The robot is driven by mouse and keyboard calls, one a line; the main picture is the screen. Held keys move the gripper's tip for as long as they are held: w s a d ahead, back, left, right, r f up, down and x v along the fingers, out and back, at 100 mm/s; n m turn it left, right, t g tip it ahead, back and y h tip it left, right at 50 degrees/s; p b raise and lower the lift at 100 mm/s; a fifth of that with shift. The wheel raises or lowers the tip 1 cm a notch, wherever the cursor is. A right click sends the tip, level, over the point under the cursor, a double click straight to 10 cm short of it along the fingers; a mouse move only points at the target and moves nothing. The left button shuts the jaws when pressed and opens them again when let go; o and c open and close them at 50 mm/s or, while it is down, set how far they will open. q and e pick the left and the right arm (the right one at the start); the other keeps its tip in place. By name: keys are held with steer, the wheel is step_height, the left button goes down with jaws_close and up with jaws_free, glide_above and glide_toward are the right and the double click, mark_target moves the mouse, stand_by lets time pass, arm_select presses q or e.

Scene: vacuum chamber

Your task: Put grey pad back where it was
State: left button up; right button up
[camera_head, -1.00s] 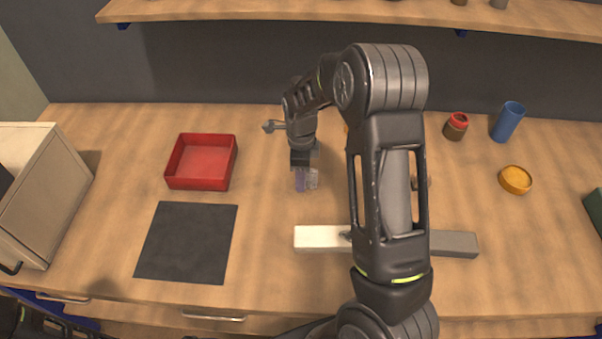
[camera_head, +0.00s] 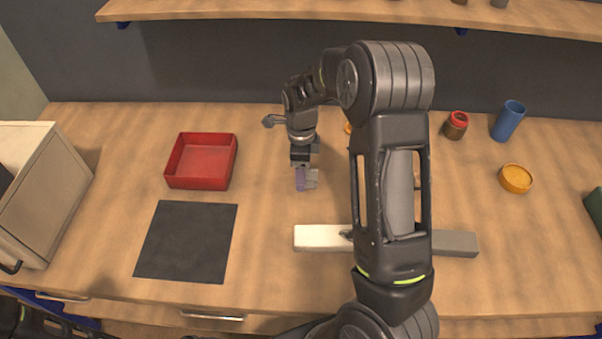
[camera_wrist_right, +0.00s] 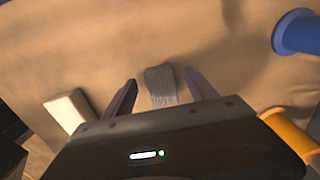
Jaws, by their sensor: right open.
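In the right wrist view the grey pad (camera_wrist_right: 161,85) lies on the wooden table between the fingers of my right gripper (camera_wrist_right: 160,92). The fingers stand apart, with a gap on each side of the pad. In the head view my right gripper (camera_head: 305,178) points down over the middle of the table, right of the red tray. A small pale grey patch shows beside its purple finger; I cannot tell there whether it is the pad. My left gripper is not in view.
A red tray (camera_head: 201,183) and a black mat (camera_head: 187,242) lie to the left. A white-and-grey bar (camera_head: 318,237) lies in front, partly behind my arm. A blue cup (camera_head: 507,122), a red-lidded jar (camera_head: 455,126) and an orange dish (camera_head: 515,179) stand right. The wrist view shows a blue spool-shaped object (camera_wrist_right: 298,33).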

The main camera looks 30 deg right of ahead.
step_height(320, 180, up, 11)
steer(key=shift+b, duration=0.4)
steer(key=shift+f, duration=0.15)
